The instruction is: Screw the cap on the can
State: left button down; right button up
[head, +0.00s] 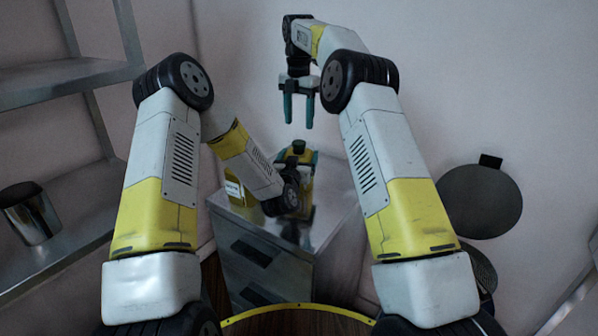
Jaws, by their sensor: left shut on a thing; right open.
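A yellow can (306,184) stands on the metal-topped cabinet in the middle of the head view, partly hidden by my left wrist. A dark cap-like piece (299,146) shows at its top; I cannot tell whether it is seated or threaded on. My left gripper (299,158) is shut at the upper part of the can, its teal fingers on both sides. My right gripper (299,110) is open and empty, pointing down, above the dark piece with a gap between them.
Another yellow surface with a pale label (234,188) shows left of my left forearm; I cannot tell if it is separate. The cabinet (262,250) has dark-handled drawers. A metal shelf (60,220) with a shiny pot (32,215) is left. Round dark pans (478,202) hang right.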

aim_at(299, 142)
notch_tip(299, 142, down, 6)
jog(key=shift+f, duration=0.25)
jog(key=shift+c, duration=0.3)
